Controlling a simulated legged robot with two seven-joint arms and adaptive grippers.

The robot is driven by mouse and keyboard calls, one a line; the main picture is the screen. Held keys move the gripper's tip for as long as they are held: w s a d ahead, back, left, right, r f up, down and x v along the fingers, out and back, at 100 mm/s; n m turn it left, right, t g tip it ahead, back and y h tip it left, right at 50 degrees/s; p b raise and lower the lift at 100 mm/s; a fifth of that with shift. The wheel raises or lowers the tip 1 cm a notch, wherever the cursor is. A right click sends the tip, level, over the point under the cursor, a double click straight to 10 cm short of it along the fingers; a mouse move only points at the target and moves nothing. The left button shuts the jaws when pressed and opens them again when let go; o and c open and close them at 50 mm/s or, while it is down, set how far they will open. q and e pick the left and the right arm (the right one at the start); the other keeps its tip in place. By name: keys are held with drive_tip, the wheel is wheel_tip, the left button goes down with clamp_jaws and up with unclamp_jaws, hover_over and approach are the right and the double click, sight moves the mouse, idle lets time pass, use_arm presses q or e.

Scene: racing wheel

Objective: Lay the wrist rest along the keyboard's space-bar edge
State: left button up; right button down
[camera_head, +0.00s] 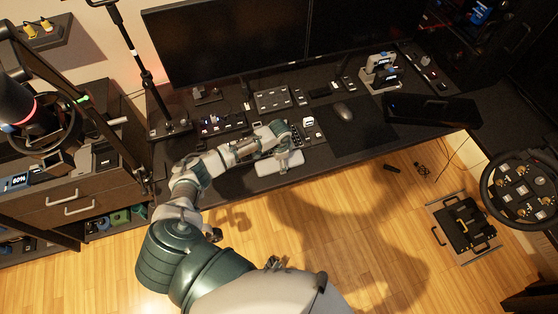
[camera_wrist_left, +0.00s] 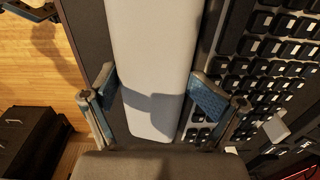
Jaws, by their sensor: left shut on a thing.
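The wrist rest (camera_head: 270,167) is a long, pale grey padded bar at the desk's front edge, below the monitors. In the head view my arm hides much of the keyboard (camera_head: 312,137). My right gripper is not in view.
The mouse (camera_head: 343,111) sits on a dark mat (camera_head: 365,135) right of the keyboard. A dark box (camera_head: 432,109) stands further right. Small devices and a button panel (camera_head: 272,99) line the desk behind. Two monitors (camera_head: 228,42) stand at the back.

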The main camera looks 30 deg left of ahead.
use_arm(q)
drive_tip(key=o, duration=1.4)
drive_tip(key=shift+s+d+f+g, duration=0.15)
drive_tip(key=shift+s+f, duration=0.1)
drive_tip(key=shift+f, duration=0.15)
drive_tip(key=shift+s+d+f+g, duration=0.1)
drive_tip(key=shift+s+f+g, duration=0.1)
drive_tip(key=shift+f, duration=0.15)
drive_tip(key=shift+o, duration=0.9)
drive_tip(key=shift+a, duration=0.1)
drive_tip(key=shift+r, duration=0.15)
drive_tip(key=shift+w+r, duration=0.1)
drive_tip(key=shift+r, duration=0.3)
drive_tip(key=r, duration=1.1)
drive_tip(key=shift+w+r, duration=0.15)
drive_tip(key=shift+w, duration=0.05)
